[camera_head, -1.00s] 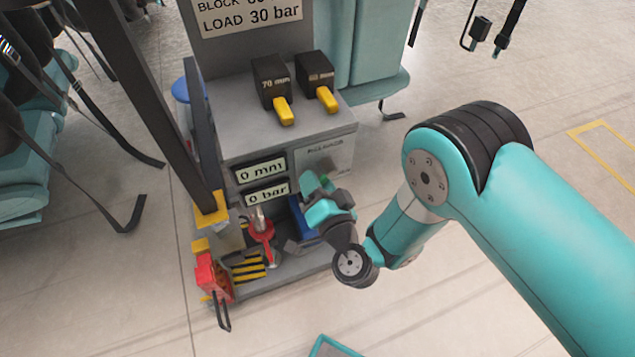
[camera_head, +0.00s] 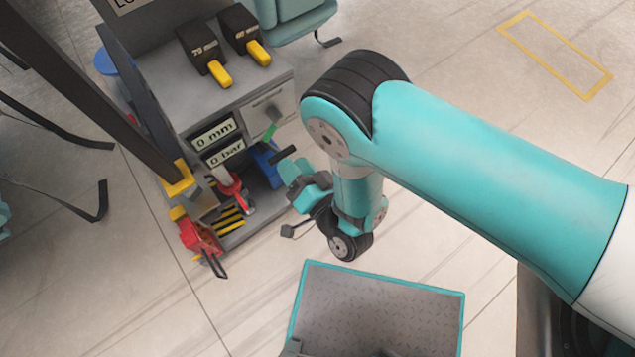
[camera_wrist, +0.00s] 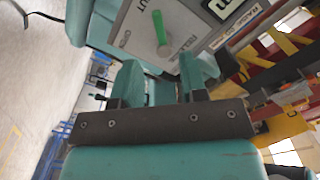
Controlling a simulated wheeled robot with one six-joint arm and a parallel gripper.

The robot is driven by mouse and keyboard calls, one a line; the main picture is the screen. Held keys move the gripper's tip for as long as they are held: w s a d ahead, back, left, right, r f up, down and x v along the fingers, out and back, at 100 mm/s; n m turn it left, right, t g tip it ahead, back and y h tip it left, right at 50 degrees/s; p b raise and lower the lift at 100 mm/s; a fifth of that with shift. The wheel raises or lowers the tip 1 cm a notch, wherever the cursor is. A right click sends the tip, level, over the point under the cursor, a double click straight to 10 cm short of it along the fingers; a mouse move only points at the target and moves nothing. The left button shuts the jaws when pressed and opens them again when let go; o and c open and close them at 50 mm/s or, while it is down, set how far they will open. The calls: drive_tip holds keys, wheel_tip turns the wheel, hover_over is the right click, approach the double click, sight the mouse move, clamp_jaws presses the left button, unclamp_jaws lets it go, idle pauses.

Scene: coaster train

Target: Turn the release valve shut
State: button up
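The release valve is a green lever (camera_head: 269,132) on a light panel (camera_head: 256,114) at the right of the grey stand's front. In the head view it slants down. In the wrist view the green lever (camera_wrist: 161,30) stands ahead of the fingers, with lettering around it, partly cut off at the top edge. My gripper (camera_head: 291,164) is just below and right of the valve in the head view. In the wrist view my gripper (camera_wrist: 162,76) has its two teal fingers spread with nothing between them. The lever lies beyond the fingertips, apart from them.
The stand (camera_head: 215,95) carries two black boxes with yellow levers on top, and displays reading 0 mm and 0 bar. A red-handled pump (camera_head: 232,187) and red item (camera_head: 200,238) are low at left.

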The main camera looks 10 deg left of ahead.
drive_tip(key=p+v, duration=0.7)
drive_tip(key=p, duration=0.7)
drive_tip(key=shift+p, duration=0.4)
drive_tip(key=shift+s+d, duration=0.1)
